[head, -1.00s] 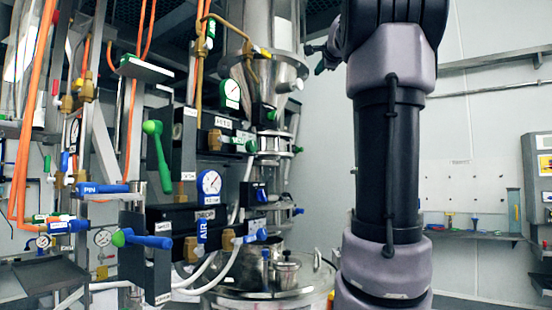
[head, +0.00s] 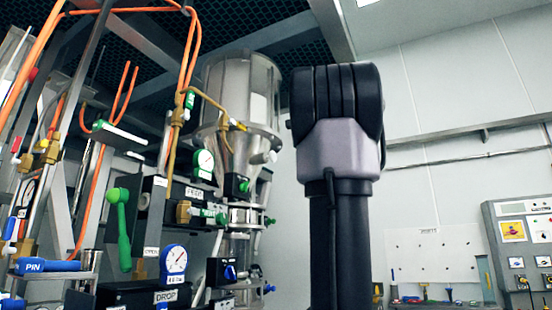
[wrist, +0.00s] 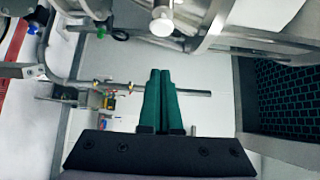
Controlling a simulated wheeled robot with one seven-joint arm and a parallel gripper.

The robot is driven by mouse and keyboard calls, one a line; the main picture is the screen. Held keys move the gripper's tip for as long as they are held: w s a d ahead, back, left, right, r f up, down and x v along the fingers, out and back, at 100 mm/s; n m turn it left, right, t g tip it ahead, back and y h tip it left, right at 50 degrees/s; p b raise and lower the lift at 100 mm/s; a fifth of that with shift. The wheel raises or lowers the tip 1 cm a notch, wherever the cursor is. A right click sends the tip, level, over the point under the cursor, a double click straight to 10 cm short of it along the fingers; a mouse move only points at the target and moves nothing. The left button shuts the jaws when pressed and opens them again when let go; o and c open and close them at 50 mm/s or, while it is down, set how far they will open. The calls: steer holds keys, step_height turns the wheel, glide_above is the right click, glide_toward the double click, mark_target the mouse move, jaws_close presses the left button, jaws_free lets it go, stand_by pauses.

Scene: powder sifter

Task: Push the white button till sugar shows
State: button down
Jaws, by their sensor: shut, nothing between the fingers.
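My gripper (wrist: 161,72) is shut and empty in the wrist view, its two green fingers side by side. It is hidden behind my arm in the head view. I cannot tell if either is the white button. No sugar can be made out.
A control panel (head: 520,235) is on the right wall.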

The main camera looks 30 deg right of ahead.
mark_target(272, 155)
steer(key=x, duration=0.4)
steer(key=a+x, duration=0.1)
steer(key=x, duration=0.3)
steer(key=a+x, duration=0.1)
steer(key=x, duration=0.3)
steer(key=shift+w+a, duration=0.15)
steer(key=shift+w, duration=0.3)
steer(key=shift+w+a, duration=0.15)
steer(key=shift+w, duration=0.2)
steer(key=shift+w+a, duration=0.5)
steer(key=shift+w, duration=0.3)
steer(key=shift+w+a, duration=0.2)
steer(key=shift+w, duration=0.05)
steer(key=shift+s+d, duration=0.1)
